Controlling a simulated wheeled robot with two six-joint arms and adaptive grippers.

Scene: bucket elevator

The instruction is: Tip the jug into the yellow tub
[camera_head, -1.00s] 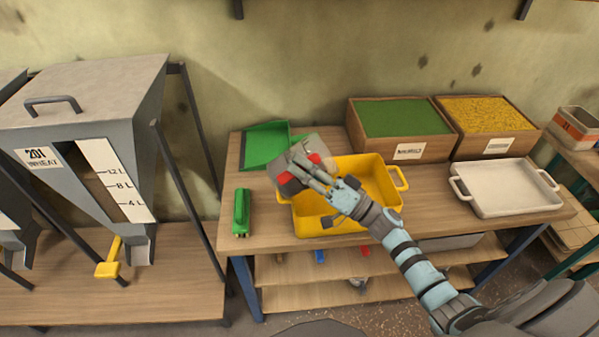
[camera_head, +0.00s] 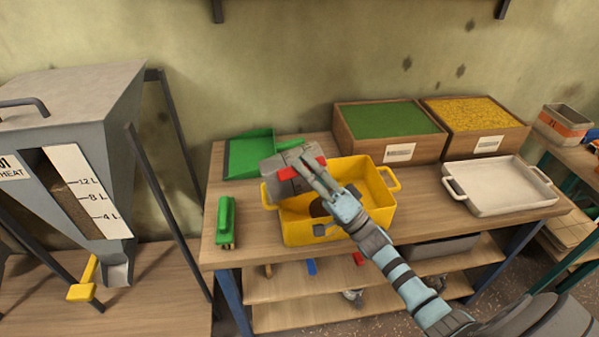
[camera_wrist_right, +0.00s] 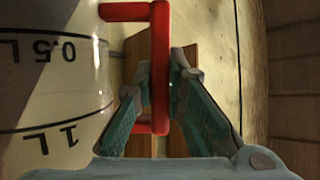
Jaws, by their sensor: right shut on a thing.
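The jug (camera_head: 283,181) is grey and see-through with a red handle, and is tilted over the left part of the yellow tub (camera_head: 375,217). My right gripper (camera_head: 312,172) is shut on the jug's red handle. The jug's mouth is not clear. My left gripper is not in view.
A green dustpan (camera_head: 248,157) and a green brush (camera_head: 225,222) lie left of the tub. Two wooden boxes, one with green filling (camera_head: 390,117) and one with yellow (camera_head: 474,111), stand behind. A white tray (camera_head: 497,187) is at right. A grey hopper (camera_head: 75,110) stands left.

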